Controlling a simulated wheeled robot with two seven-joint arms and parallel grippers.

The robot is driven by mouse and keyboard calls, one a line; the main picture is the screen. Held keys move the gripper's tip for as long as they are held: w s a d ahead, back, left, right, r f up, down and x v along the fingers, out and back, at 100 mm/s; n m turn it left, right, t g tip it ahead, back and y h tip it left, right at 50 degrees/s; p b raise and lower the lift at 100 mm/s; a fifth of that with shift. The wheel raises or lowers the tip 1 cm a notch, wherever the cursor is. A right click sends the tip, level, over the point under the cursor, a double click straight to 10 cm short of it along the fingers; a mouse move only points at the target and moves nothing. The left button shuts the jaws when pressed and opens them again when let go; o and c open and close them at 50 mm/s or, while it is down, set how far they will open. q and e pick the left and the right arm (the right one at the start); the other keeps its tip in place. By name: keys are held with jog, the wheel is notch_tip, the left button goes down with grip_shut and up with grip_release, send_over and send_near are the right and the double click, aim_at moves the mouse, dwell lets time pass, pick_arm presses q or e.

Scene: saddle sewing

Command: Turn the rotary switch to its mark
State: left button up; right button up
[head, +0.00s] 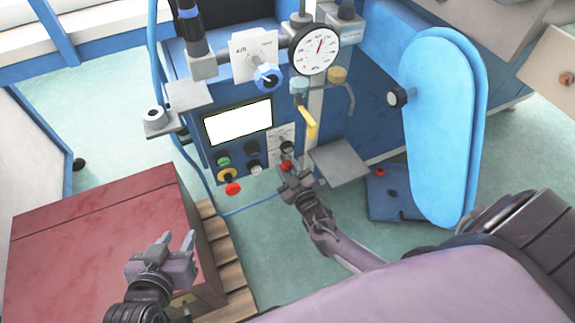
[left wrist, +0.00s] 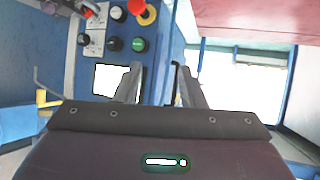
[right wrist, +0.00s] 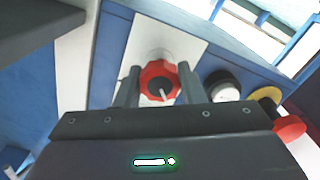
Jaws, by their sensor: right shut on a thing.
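The rotary switch is a red lobed knob (right wrist: 158,76) with a white pointer line, mounted on a white plate (right wrist: 185,48) in the right wrist view. The pointer line runs toward the bottom of that view, slightly right. The switch mark cannot be made out. My right gripper (right wrist: 158,90) is shut on the knob, one finger at each side; in the head view the right gripper (head: 288,172) mostly covers it, with a little red (head: 286,165) showing. My left gripper (head: 176,240) is open and empty above the red-topped box; its fingers also stand apart in the left wrist view (left wrist: 160,85).
Beside the switch are a black knob (head: 251,147), a green button (head: 223,161) and a red emergency stop (head: 233,188) with a yellow collar. A screen (head: 238,122) sits above. A grey shelf (head: 340,163) juts out on the right. A red-topped box (head: 95,240) stands at left.

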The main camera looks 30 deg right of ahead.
aim_at(288, 169)
pick_arm(q)
jog(key=shift+s+a+f+g, duration=0.1)
jog(key=shift+s+f+g, duration=0.3)
jog(key=shift+s+f, duration=0.25)
pick_arm(e)
jog(key=shift+n, duration=0.5)
pick_arm(q)
jog(key=shift+w+f, duration=0.1)
pick_arm(e)
jog(key=o, duration=1)
jog(key=shift+s, duration=0.1)
jog(key=s+p, duration=0.1)
jog(key=s, duration=0.2)
jog(key=shift+a, duration=0.1)
pick_arm(q)
jog(key=s+a+f+g+y+p, duration=0.1)
jog(key=s+a+f+g+y, duration=0.1)
jog(key=s+f+g, duration=0.2)
jog(key=shift+s+a+f+g, duration=0.35)
jog(key=shift+s+f, duration=0.7)
jog(key=shift+s, duration=0.35)
pick_arm(e)
jog(key=shift+s+a, duration=0.1)
jog(key=shift+s, duration=2.2)
